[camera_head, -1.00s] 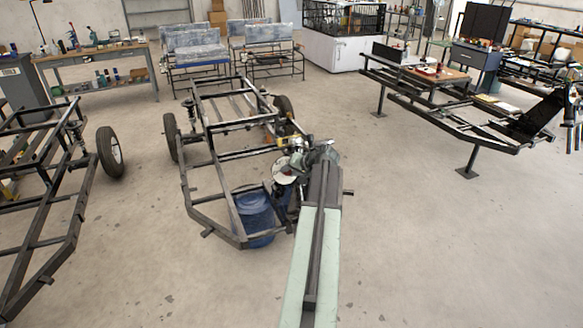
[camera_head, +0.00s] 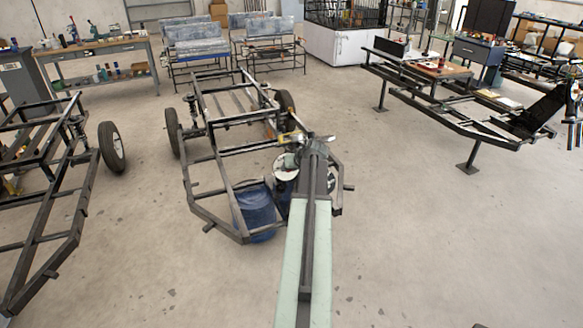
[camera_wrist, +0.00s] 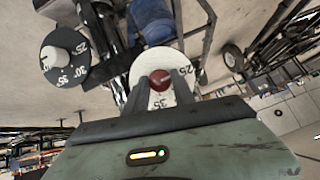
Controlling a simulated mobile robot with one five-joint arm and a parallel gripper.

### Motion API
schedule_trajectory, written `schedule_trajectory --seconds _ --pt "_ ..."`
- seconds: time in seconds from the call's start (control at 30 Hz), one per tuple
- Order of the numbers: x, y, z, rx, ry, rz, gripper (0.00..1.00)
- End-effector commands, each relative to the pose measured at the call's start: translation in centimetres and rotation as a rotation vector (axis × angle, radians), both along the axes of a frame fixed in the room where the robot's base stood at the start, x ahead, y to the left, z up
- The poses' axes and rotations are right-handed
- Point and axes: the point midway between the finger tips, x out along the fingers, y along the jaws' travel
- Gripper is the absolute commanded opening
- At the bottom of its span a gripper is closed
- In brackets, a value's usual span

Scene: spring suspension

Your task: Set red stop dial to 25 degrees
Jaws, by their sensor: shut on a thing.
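The red stop dial is a round white disc (camera_wrist: 147,66) with black numbers and a red knob (camera_wrist: 161,79) at its centre, in the wrist view. The numbers 25 at the right and 35 at the bottom are legible; the pointer is not clear. My gripper (camera_wrist: 160,86) has its two dark fingers on either side of the red knob and is shut on it. The fingers cover part of the disc. In the head view, a white disc (camera_head: 286,169) shows at the frame, and my arm hides the gripper's grip.
A blue barrel (camera_head: 256,209) stands inside the black vehicle frame (camera_head: 213,218). Open floor lies right of my arm.

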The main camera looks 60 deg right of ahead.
Motion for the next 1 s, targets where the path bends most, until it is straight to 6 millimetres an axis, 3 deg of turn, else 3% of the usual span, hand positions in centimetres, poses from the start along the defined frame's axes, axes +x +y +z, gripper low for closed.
schedule_trajectory --seconds 0.27,0.3,0.37,0.4,0.77,1.0 --pt "-0.2 0.0 -0.2 0.001 0.007 0.001 0.00" --pt "-0.2 0.0 -0.2 0.001 0.007 0.001 0.33" --pt "-0.2 0.0 -0.1 0.001 0.006 0.000 0.50" --pt "-0.2 0.0 -0.1 0.001 0.004 0.000 0.52" --pt "-0.4 0.2 0.4 0.000 0.001 -0.001 0.52" --pt "-2.7 1.6 3.6 0.000 0.002 -0.002 0.52"
